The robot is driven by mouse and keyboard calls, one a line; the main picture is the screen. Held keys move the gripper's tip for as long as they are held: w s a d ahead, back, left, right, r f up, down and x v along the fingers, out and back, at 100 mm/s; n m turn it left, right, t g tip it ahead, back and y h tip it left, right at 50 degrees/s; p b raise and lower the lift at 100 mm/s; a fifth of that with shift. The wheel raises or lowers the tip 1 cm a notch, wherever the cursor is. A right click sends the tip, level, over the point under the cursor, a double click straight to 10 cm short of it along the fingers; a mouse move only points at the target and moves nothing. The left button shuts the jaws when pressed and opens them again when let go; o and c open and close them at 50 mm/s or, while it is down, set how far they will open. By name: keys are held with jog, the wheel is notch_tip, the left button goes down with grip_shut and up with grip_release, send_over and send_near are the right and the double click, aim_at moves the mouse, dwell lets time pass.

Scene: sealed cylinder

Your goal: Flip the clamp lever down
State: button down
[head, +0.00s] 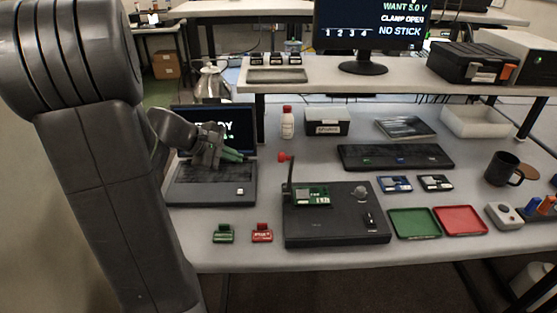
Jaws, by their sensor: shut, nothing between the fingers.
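The clamp lever (291,173) stands up at the left side of a black test fixture (340,227), with a red knob (284,157) at its top. A green circuit board (312,197) lies on the fixture next to the lever's base. My gripper (236,156) is in front of the laptop screen, to the left of the red knob and apart from it. Its fingers look shut with nothing held. The monitor (370,25) reads "CLAMP OPEN" and "NO STICK".
The laptop (210,188) stands left of the fixture. Small green (223,234) and red (262,233) parts lie at the front. Green (413,223) and red (460,220) trays are to the right. A white-and-red bottle (287,123) stands behind the knob, below a raised shelf (320,87).

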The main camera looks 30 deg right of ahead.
jog(key=s+a+r+m+g, duration=0.1)
jog(key=a+r+m+g, duration=0.1)
jog(key=r+m, duration=0.3)
jog(key=s+a+r+m+g+y, duration=0.1)
jog(key=a+r+m+g, duration=0.1)
jog(key=r+m, duration=0.4)
jog(key=shift+a+m+g+y, duration=0.25)
jog(key=shift+m+g+y, duration=0.05)
jog(key=shift+m, duration=0.8)
jog(key=shift+r, duration=0.1)
jog(key=d+r+p+x, duration=0.1)
jog(key=x, duration=1.2)
jog(key=shift+s+d+r+p, duration=0.3)
jog(key=shift+s+p, duration=0.1)
jog(key=shift+s, duration=0.05)
jog(key=shift+r, duration=0.1)
